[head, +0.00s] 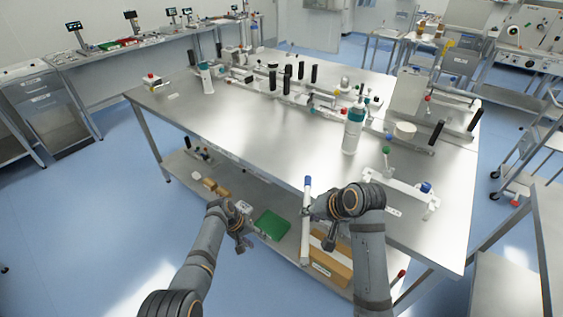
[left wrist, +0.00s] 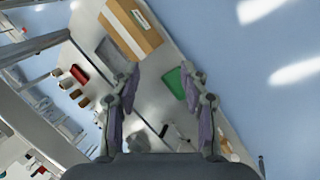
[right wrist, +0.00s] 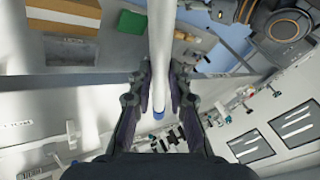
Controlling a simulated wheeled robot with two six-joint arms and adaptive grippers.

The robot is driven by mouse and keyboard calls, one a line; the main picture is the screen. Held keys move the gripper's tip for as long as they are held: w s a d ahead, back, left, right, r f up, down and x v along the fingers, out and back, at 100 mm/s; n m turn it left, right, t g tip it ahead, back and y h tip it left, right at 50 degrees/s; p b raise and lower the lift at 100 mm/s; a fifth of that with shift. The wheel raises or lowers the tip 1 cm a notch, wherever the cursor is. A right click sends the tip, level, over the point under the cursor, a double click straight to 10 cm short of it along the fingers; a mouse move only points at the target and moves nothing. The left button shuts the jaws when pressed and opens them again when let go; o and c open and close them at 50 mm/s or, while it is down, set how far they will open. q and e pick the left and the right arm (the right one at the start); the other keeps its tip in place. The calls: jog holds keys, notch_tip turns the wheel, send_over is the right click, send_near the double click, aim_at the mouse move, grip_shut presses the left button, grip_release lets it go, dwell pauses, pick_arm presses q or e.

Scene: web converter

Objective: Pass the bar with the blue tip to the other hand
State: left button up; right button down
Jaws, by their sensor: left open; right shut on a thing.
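The bar with the blue tip (head: 306,225) is a long white rod, standing nearly upright in the head view with its blue end at the top. My right gripper (head: 313,212) is shut on the bar, in front of the table's near edge. In the right wrist view the white bar (right wrist: 161,45) runs between the fingers, and its blue tip shows near them. My left gripper (head: 247,236) is open and empty, to the left of the bar and apart from it. In the left wrist view the open left fingers (left wrist: 160,85) have nothing between them, and the bar is not visible.
The steel table (head: 250,125) carries a spray bottle (head: 352,130), a white fixture (head: 400,188) at the right and several black-handled parts at the back. Its lower shelf holds a green tray (head: 272,225) and a cardboard box (head: 330,268). The table's front left is mostly clear.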

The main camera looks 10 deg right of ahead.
pick_arm(q)
jog(key=w+d+r+m+g+h, duration=0.1)
jog(key=d+r, duration=0.2)
jog(key=r, duration=0.8)
jog(key=w+d+r+m, duration=0.2)
jog(key=d+r, duration=0.1)
jog(key=r, duration=0.8)
jog(key=w+d+r+m+g+h, duration=0.1)
jog(key=d+r, duration=0.3)
jog(key=r, duration=0.6)
jog(key=x, duration=1.1)
jog(key=shift+f, duration=0.45)
jog(key=shift+w, duration=0.1)
jog(key=shift+c, duration=0.5)
grip_shut()
pick_arm(e)
jog(key=c, duration=1.2)
grip_release()
